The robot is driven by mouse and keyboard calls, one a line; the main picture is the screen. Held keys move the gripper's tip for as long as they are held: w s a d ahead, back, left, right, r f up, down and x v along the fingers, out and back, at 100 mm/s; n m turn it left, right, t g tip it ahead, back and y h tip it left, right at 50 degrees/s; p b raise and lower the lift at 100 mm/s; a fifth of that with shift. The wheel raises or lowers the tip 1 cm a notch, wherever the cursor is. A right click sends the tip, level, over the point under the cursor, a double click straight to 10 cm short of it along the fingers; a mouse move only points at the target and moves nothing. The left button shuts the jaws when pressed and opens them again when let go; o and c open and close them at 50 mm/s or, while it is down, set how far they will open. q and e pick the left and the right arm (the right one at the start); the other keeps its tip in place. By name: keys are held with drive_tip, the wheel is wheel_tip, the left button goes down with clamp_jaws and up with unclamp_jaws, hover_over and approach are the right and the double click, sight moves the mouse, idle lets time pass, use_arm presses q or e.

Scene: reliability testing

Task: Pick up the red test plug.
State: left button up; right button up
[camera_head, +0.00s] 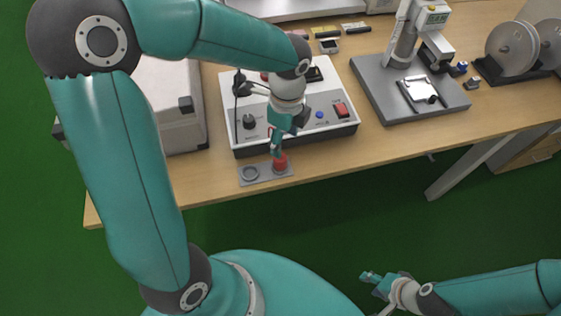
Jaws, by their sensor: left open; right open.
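The red test plug (281,164) stands upright in the right-hand position of a small grey holder (262,178) near the table's front edge. My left gripper (276,149) is open, pointing down just above the plug, with its fingertips close to the plug's top. I cannot tell whether the fingers touch the plug. My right gripper (370,277) is open and empty, low over the green floor, away from the table.
A white tester box (328,120) with knobs and a red switch stands right behind the holder. A grey case (170,110) is at left. A grey-based test stand (372,85) and reels (512,48) are at right. The front table strip right of the holder is clear.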

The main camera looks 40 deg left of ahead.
sight(281, 159)
use_arm(q)
wheel_tip(281, 159, down, 3)
drive_tip(key=shift+r, duration=0.15)
drive_tip(key=shift+s+a+f, duration=0.1)
drive_tip(key=shift+s+f, duration=0.1)
drive_tip(key=shift+f, duration=0.65)
drive_tip(key=shift+s+d+f, duration=0.1)
drive_tip(key=shift+s+f, duration=0.1)
drive_tip(key=shift+f, duration=0.7)
drive_tip(key=shift+s+a+f, duration=0.1)
drive_tip(key=shift+s+f, duration=0.1)
drive_tip(key=shift+f, duration=0.65)
drive_tip(key=shift+c, duration=0.2)
clamp_jaws()
drive_tip(key=shift+r, duration=0.1)
